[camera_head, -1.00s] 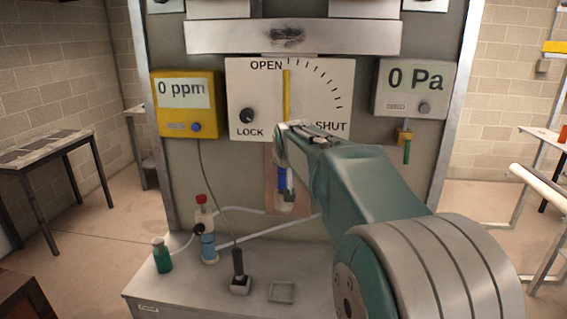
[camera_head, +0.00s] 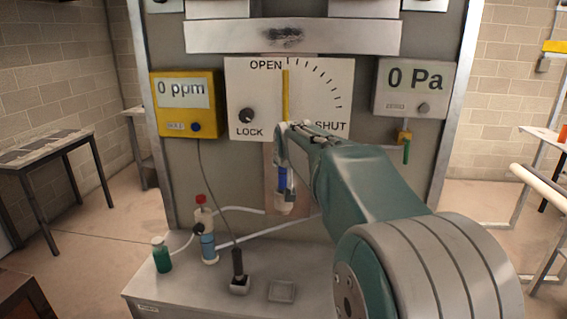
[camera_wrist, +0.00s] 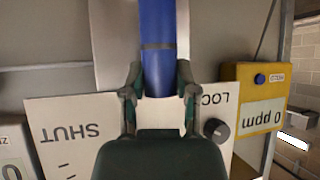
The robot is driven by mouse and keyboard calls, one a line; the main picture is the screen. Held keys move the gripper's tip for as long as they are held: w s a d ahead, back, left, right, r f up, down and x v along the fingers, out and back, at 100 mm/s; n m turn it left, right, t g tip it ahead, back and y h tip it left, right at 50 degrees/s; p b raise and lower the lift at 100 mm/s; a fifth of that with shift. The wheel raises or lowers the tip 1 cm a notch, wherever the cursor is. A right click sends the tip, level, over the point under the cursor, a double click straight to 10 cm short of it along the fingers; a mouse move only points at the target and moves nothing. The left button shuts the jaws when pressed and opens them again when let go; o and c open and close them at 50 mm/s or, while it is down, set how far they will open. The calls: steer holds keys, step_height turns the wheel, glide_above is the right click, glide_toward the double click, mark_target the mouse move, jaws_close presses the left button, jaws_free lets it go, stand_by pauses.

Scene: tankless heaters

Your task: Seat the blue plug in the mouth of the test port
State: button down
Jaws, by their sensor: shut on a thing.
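The blue plug (camera_head: 282,178) shows as a small blue cylinder in front of the panel, below the dial plate. In the wrist view it is a long blue rod (camera_wrist: 158,40) with a dark ring, running out of the top edge. My gripper (camera_wrist: 160,88) has one finger on each side of it and is shut on it. The arm hides part of the gripper in the head view. A pale cup-like piece (camera_head: 284,207) sits just below the blue; I cannot tell whether it is the test port or whether they touch.
The dial plate (camera_head: 245,97) with a yellow lever (camera_head: 286,95) at OPEN is just above. A yellow ppm meter (camera_head: 187,104) hangs left, a grey Pa gauge (camera_head: 413,90) right. Bottles, including a green one (camera_head: 162,255), and a black-handled item (camera_head: 239,270) stand on the bench.

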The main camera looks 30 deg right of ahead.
mark_target(284, 179)
steer(key=shift+f, duration=2.4)
steer(key=shift+c, duration=1.5)
jaws_free()
steer(key=shift+s, duration=0.1)
steer(key=v, duration=1.1)
steer(key=shift+s+r, duration=0.2)
steer(key=shift+s, duration=0.1)
steer(key=shift+a, duration=0.1)
